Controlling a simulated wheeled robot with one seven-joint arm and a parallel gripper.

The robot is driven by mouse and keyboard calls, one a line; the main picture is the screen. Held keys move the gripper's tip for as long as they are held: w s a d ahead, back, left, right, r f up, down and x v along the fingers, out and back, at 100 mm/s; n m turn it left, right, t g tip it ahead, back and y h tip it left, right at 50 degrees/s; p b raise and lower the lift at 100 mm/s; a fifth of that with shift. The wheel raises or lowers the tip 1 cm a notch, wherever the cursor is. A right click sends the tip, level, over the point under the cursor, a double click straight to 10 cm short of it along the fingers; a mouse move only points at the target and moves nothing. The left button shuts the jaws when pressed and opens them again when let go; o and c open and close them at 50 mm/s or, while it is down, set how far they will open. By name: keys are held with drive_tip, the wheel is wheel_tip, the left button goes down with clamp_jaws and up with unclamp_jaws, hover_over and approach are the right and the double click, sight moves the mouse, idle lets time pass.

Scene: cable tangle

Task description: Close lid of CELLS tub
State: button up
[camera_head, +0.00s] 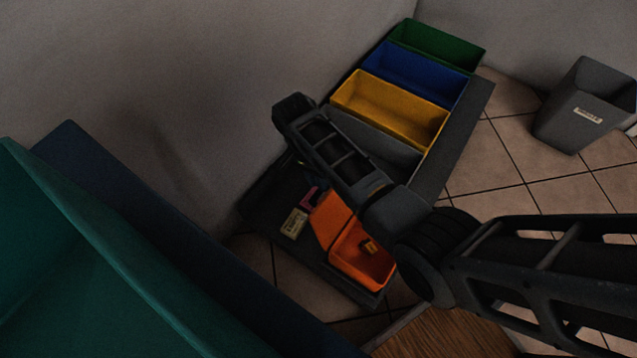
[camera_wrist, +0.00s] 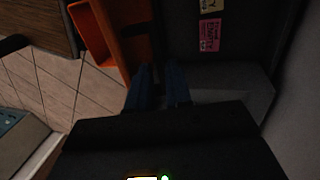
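An orange tub (camera_head: 345,272) stands on the dark bench with its mouth uncovered and a small yellow-and-dark item (camera_head: 368,247) inside. An orange panel (camera_head: 330,218), apparently its lid, stands open along the tub's upper-left side. I cannot read a CELLS label on it. In the wrist view the tub (camera_wrist: 90,35) is at upper left, with the orange panel (camera_wrist: 138,48) to its right. My gripper (camera_wrist: 160,72) shows two bluish fingers with a gap and nothing visible between them. The fingertips are close to the panel's right side; contact is unclear.
A pink card (camera_wrist: 208,36) and a cream card (camera_head: 293,223) lie beside the tub. Yellow (camera_head: 385,110), blue (camera_head: 410,78) and green (camera_head: 436,48) bins line the bench beyond. A grey bin (camera_head: 570,118) stands on the tiled floor. A wall closes the far side.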

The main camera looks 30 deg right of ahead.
drive_tip(key=shift+x, duration=1.05)
clamp_jaws()
idle(0.7)
